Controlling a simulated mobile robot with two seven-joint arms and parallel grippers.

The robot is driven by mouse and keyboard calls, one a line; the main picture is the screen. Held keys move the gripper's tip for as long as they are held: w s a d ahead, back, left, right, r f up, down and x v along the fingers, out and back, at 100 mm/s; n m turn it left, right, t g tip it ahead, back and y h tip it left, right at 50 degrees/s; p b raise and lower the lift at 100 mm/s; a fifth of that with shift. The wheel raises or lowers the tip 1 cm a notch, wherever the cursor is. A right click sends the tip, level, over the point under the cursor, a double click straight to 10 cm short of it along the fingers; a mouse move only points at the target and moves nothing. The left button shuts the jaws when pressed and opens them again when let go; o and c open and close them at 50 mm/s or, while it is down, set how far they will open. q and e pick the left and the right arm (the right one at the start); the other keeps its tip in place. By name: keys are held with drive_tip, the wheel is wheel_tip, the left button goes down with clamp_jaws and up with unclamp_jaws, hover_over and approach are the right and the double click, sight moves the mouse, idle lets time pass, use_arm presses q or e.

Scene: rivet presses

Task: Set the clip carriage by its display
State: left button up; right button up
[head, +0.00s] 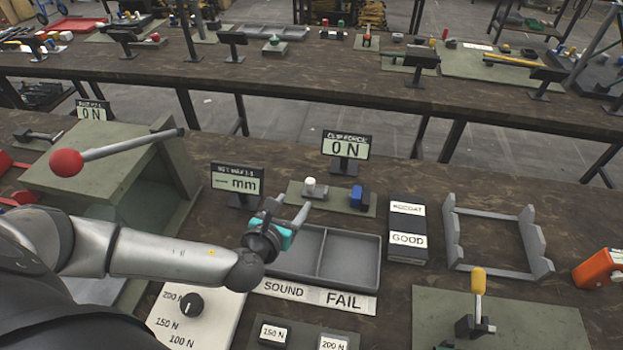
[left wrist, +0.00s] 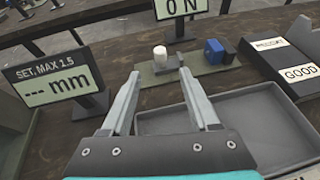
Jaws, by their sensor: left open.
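A small green-grey plate (head: 335,203) carries a grey piece with a white knob (head: 310,184) and a blue block (head: 356,195); the clip carriage seems to be on it, but I cannot tell which part it is. The display behind it (head: 346,147) reads "0 N". A second display (head: 237,181), headed "SET, MAX 1.5", shows dashes and "mm". My left gripper (head: 291,206) is open and empty, just in front of the plate. In the left wrist view the white knob (left wrist: 160,53) appears beyond and between the fingertips (left wrist: 160,76), apart from them. My right gripper is not in view.
A grey two-part tray (head: 351,262) labelled "SOUND" and "FAIL" lies below the left gripper. A black box (head: 407,228) marked "GOOD" and a grey cradle (head: 498,237) stand right. A red-balled lever (head: 67,163) on a green press housing (head: 110,190) rises at left.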

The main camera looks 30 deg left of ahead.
sight(308, 185)
use_arm(q)
drive_tip(key=b+x, duration=0.3)
drive_tip(key=x, duration=1)
drive_tip(key=shift+c, duration=0.3)
drive_tip(key=shift+a, duration=0.1)
clamp_jaws()
drive_tip(key=shift+f, duration=0.1)
idle(0.6)
